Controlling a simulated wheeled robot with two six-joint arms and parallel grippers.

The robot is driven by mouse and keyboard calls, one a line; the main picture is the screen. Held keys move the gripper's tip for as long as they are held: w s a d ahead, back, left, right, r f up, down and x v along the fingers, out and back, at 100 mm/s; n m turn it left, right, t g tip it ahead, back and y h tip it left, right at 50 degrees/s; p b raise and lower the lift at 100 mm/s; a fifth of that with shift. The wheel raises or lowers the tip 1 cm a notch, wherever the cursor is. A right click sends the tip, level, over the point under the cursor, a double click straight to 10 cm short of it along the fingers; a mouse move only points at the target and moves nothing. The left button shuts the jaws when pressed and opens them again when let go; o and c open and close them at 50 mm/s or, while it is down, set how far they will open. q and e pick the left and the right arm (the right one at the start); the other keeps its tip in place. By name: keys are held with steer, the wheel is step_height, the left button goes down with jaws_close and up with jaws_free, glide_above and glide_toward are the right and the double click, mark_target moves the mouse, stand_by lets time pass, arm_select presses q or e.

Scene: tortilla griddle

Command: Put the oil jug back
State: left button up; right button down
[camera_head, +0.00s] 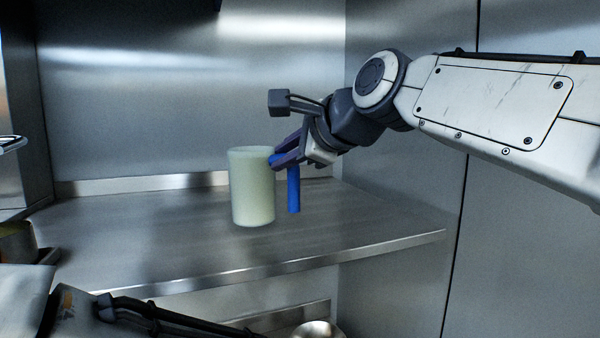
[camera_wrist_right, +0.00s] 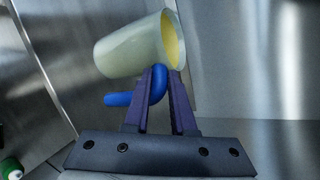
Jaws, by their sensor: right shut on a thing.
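The oil jug (camera_head: 252,190) is a pale green, upright cylinder with a blue handle (camera_head: 294,190) on its right side. It is over the steel shelf (camera_head: 370,225) in the head view; I cannot tell whether its base touches the surface. My right gripper (camera_head: 279,158) comes in from the right and is shut on the handle near its top. In the right wrist view the jug (camera_wrist_right: 130,48) shows beyond the fingers (camera_wrist_right: 164,85), with its yellowish inside visible at the mouth. My left gripper is not in view.
Steel walls (camera_head: 190,90) close the shelf at the back and right. The shelf around the jug is clear. A round metal bowl (camera_head: 318,330) is partly visible below the front edge. A green-capped item (camera_wrist_right: 11,168) shows at the lower left of the wrist view.

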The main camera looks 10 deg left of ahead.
steer(key=shift+d+f, duration=0.1)
steer(key=shift+f, duration=1.65)
steer(key=c, duration=0.7)
jaws_free()
steer(key=shift+s+f, duration=0.1)
steer(key=shift+f, duration=0.05)
steer(key=shift+c, duration=0.2)
steer(key=shift+s+d, duration=0.25)
steer(key=shift+d, duration=0.05)
steer(key=b, duration=0.4)
glide_toward(273, 183)
steer(key=v, duration=0.6)
steer(key=shift+s+r, duration=0.2)
steer(key=shift+s, duration=0.05)
